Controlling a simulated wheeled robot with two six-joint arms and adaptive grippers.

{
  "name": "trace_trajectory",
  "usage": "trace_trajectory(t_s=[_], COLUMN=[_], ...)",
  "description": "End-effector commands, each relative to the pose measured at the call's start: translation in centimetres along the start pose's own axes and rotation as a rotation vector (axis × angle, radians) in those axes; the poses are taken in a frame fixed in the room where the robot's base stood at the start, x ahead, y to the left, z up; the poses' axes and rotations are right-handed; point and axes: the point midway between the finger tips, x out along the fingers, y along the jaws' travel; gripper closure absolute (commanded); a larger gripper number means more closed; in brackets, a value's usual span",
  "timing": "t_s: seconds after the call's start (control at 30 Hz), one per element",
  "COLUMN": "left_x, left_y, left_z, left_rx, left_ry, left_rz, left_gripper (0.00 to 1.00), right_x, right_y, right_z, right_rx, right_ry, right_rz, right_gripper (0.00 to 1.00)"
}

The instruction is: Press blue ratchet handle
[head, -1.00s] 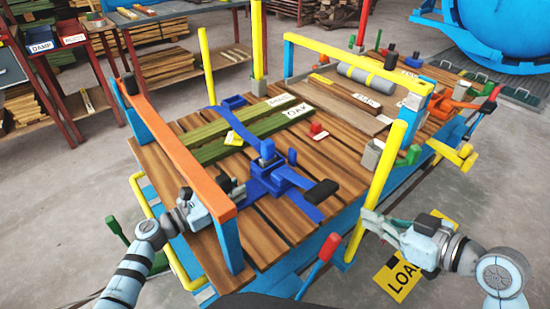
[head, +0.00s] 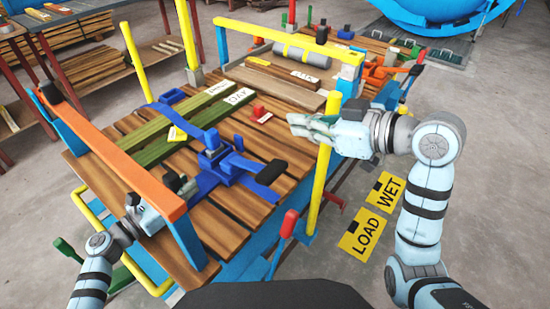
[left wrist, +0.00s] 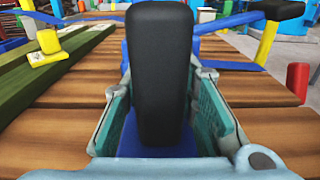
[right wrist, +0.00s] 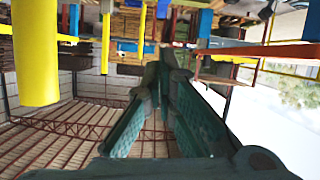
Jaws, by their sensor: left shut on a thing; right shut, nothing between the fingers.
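The blue ratchet (head: 218,158) sits on a blue strap across the wooden deck. One black-tipped lever (head: 271,172) points right; this black grip also shows at the upper right of the left wrist view (left wrist: 277,9). My left gripper (head: 178,189) is at the ratchet's left side, beside the orange rail. In the left wrist view its fingers lie either side of a black-gripped blue handle (left wrist: 160,70), shut on it. The grip stands up large and hides the ratchet body behind. My right gripper (head: 301,124) is shut and empty, raised near the yellow post; its fingers converge in its wrist view (right wrist: 163,70).
The orange rail (head: 110,155) runs close by my left gripper. A yellow post (head: 319,190) stands below my right gripper, and a red-tipped lever (head: 288,224) is at the near edge. Green boards (head: 160,145) lie left of the ratchet. A red block (head: 258,112) sits on the deck.

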Motion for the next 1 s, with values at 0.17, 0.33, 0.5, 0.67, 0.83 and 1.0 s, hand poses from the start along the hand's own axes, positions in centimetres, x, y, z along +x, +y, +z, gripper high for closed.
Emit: trace_trajectory(t_s=[0.17, 0.33, 0.5, 0.67, 0.83, 1.0], left_x=[0.0, 0.0, 0.0, 0.0, 0.0, 0.0], left_y=[0.0, 0.0, 0.0, 0.0, 0.0, 0.1], left_z=[0.0, 0.0, 0.0, 0.0, 0.0, 0.0], left_rx=[-0.001, -0.001, -0.001, -0.001, -0.001, -0.001], left_ry=[0.000, 0.000, 0.000, 0.000, 0.000, 0.000], left_rz=[0.001, 0.001, 0.001, 0.001, 0.001, 0.002], left_gripper=[1.00, 1.00, 1.00, 1.00, 1.00, 1.00], right_x=[-0.1, -0.2, 0.2, 2.1, 5.6, 9.3], right_y=[-0.5, -0.5, -0.5, -0.7, -0.8, -0.8], right_z=[4.0, 4.0, 4.1, 4.4, 5.1, 5.8], right_rx=[0.103, 0.109, 0.110, 0.112, 0.113, 0.112], right_ry=[-0.183, -0.185, -0.183, -0.181, -0.183, -0.184], right_rz=[-0.011, -0.012, -0.013, -0.016, -0.017, -0.017], right_gripper=[1.00, 1.00, 1.00, 1.00, 1.00, 1.00])
